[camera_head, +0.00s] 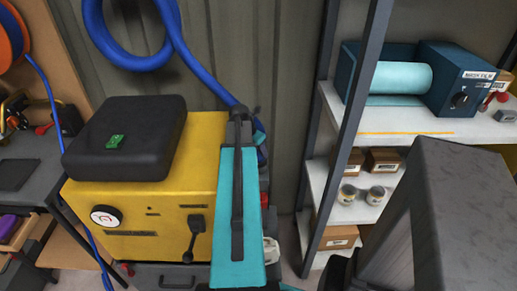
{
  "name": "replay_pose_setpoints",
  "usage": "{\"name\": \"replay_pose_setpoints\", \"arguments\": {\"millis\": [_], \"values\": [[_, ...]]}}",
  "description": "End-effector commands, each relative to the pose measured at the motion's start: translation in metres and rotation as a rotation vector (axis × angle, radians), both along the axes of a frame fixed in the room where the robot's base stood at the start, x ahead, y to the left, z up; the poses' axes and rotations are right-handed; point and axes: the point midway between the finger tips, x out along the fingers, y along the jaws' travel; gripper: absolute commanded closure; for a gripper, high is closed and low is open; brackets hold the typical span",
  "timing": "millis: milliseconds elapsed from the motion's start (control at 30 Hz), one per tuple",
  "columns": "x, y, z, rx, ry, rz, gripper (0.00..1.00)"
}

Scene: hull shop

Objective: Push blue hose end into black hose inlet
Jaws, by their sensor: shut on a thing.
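A thick blue hose (180,40) hangs in a loop against the back wall and runs down right to the far end of my teal arm. My gripper (246,116), small and dark there, is shut on the blue hose; the arm hides most of the jaws and the held end. A short bit of blue shows just right of the arm below the gripper. The yellow machine (140,215) with a gauge and a lever stands left of the arm. I cannot make out the black hose inlet; the arm covers the machine's right side.
A shelf rack (365,120) with a teal roll (400,78), boxes and tins stands right. A workbench (30,180) with tools is at left. The corrugated wall is close behind.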

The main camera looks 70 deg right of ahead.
Motion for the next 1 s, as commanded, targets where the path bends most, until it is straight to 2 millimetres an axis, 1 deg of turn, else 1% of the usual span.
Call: {"name": "replay_pose_setpoints", "arguments": {"millis": [333,367,400,467,500,800,1000], "values": [[0.0001,0.0000,-0.0047,0.000,0.000,0.000,0.85],[0.0002,0.0000,-0.0045,0.000,0.000,0.000,0.55],[0.0002,0.0000,-0.0044,0.000,0.000,0.000,0.49],[0.0002,0.0000,-0.0045,0.000,0.000,0.000,0.38],[0.0003,0.0001,-0.0045,0.000,0.000,0.000,0.37],[0.0004,0.0004,-0.0042,0.001,0.000,0.001,0.37],[0.0014,0.0025,0.0011,0.000,0.001,0.002,0.37]]}}
